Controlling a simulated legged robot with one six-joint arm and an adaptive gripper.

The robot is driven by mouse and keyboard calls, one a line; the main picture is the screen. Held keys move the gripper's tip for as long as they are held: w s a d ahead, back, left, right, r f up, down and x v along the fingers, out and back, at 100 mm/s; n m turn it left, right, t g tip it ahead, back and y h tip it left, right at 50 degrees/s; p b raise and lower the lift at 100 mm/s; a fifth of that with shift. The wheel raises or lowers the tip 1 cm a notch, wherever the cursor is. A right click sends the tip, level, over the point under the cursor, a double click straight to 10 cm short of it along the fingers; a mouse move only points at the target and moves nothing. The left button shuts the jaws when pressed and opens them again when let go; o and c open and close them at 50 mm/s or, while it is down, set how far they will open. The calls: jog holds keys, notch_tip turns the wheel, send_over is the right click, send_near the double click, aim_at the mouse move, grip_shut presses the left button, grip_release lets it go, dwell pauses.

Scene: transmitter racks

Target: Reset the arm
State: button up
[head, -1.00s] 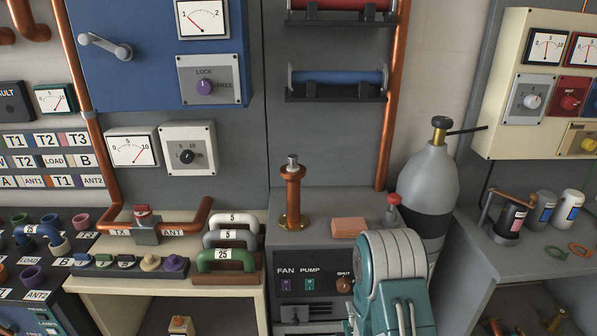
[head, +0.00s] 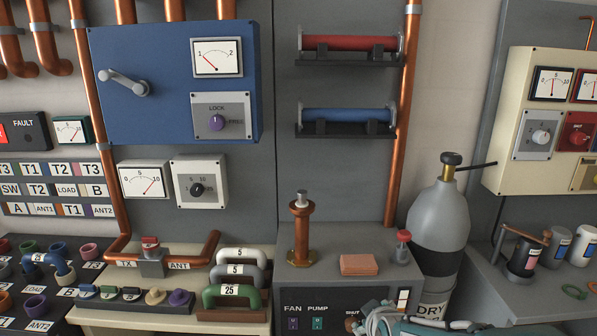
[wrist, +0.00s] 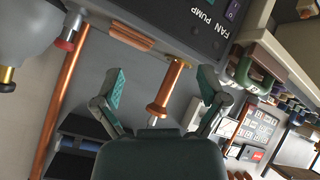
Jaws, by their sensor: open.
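My gripper (wrist: 162,82) shows in the wrist view with its two teal-padded fingers spread wide and nothing between the pads. The wrist picture is turned over, and a copper post (wrist: 172,88) lies in line with the gap, apart from the fingers as far as I can tell. In the head view my teal arm (head: 392,320) shows only at the bottom edge, in front of the grey cabinet; its fingers cannot be made out there.
The grey cabinet (head: 372,300) carries the copper post (head: 301,230), a pinkish block (head: 359,265) and a red knob (head: 403,246). A grey gas cylinder (head: 437,220) stands to its right. Handled plugs (head: 230,297) sit left. A blue panel (head: 150,60) hangs behind.

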jog(key=s+r+m+g, duration=0.2)
jog(key=s+r+m, duration=0.1)
jog(key=s, duration=0.7)
jog(key=s+r+m+g, duration=0.2)
jog(key=s+r, duration=0.3)
jog(key=s, duration=0.6)
jog(key=shift+d+m+g, duration=0.2)
jog(key=shift+m+g, duration=0.2)
jog(key=shift+m, duration=0.5)
jog(key=shift+c, duration=0.2)
